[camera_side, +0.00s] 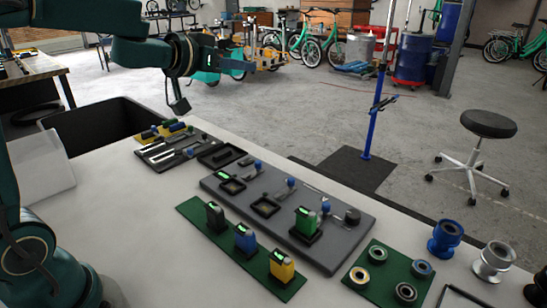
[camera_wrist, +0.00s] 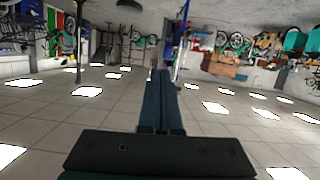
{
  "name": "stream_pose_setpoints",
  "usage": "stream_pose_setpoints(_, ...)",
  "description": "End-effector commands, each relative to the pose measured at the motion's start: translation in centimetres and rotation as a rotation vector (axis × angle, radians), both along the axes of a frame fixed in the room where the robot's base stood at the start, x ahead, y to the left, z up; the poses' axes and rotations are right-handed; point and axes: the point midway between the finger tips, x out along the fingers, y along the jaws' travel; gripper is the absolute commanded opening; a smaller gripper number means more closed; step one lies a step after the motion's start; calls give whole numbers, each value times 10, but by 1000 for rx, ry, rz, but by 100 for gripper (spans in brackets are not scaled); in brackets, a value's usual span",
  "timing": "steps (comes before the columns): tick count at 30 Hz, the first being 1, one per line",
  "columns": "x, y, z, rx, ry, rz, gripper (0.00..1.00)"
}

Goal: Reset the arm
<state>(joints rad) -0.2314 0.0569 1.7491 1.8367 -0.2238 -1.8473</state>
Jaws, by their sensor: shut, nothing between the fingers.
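My gripper (camera_side: 243,66) is raised high at the top left of the side view, above and behind the table, and points level to the right. In the wrist view its dark fingers (camera_wrist: 160,85) lie together, shut and empty. The wrist view is upside down, with the room's floor and ceiling swapped. My gripper touches nothing. Below it on the table, a grey board (camera_side: 222,201) has square sockets, and a green block (camera_side: 306,221) stands in one. Black (camera_side: 215,216), blue (camera_side: 245,239) and yellow (camera_side: 282,265) blocks stand on a green strip (camera_side: 193,209).
A green plate (camera_side: 381,287) with several rings and metal spools (camera_side: 492,262) sit at the table's right. A tool tray (camera_side: 160,158) and a black bin (camera_side: 95,128) are at the left. A stool (camera_side: 488,124) and bikes (camera_side: 322,42) stand beyond. Air around my gripper looks clear.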

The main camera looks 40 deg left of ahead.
Motion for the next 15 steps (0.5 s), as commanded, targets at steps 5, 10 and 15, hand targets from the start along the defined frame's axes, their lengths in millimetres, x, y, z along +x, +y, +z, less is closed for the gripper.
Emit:
stream_pose_setpoints(5,-47,-13,39,-26,-124,151,0)
stream_pose_setpoints(10,-98,-16,25,-47,-52,290,0)
stream_pose_setpoints(15,-154,-31,-24,-59,178,334,0)
